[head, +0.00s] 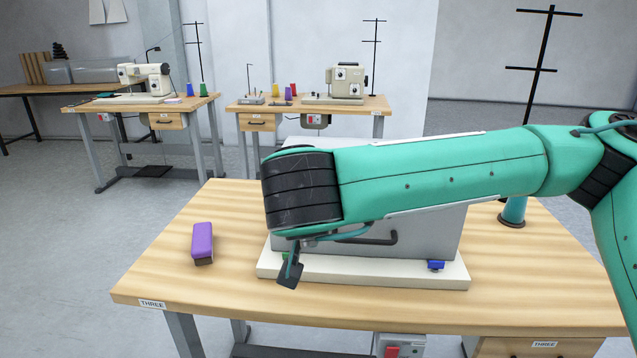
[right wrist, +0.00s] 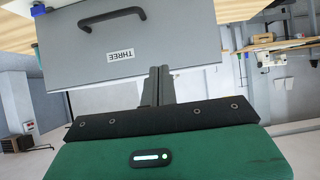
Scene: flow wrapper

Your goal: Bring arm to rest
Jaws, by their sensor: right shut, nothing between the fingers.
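My right arm (head: 440,175) reaches in from the right across the table marked THREE. Its gripper (head: 288,277) hangs below the wrist, in front of the left end of the grey box-shaped machine (head: 425,245). In the right wrist view the gripper (right wrist: 160,72) is shut with its fingers together and nothing between them, and the machine's grey panel (right wrist: 190,42) with a dark handle and a THREE label lies beyond. Whether the gripper touches the machine cannot be told. My left gripper is not in view.
A purple block (head: 203,243) lies on the wooden table (head: 160,280) left of the machine. The machine has a white base (head: 380,275) with a blue part (head: 436,265). A thread stand (head: 513,212) stands behind on the right. Two sewing tables are farther back.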

